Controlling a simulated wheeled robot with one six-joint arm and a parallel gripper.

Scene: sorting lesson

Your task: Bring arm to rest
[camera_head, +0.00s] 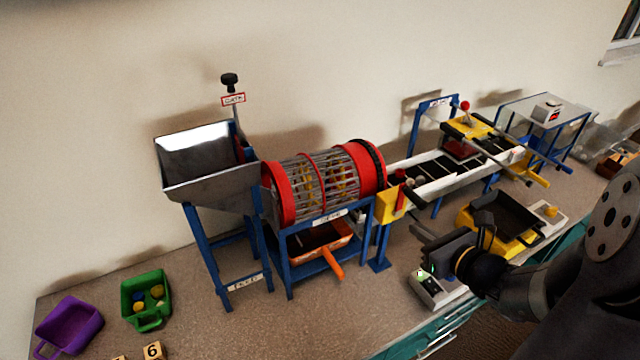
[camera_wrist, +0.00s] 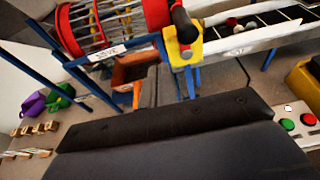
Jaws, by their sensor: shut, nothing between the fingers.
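My gripper (camera_head: 422,241) is at the end of my dark arm, which comes in from the right edge of the head view. It is shut and empty, above the front part of the bench, to the right of the drum stand. It is in front of the long white sluice tray (camera_head: 440,183). In the wrist view the dark gripper body fills the lower middle and hides the bench behind it. My arm hides part of the bench's front edge at the right.
A steel hopper (camera_head: 205,170) and red-ringed drum (camera_head: 325,183) stand left of my gripper. An orange tray (camera_head: 318,243) sits under the drum. A button box (camera_head: 436,290) and yellow-black bin (camera_head: 500,222) are close by. Green (camera_head: 147,300) and purple (camera_head: 70,325) scoops lie far left.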

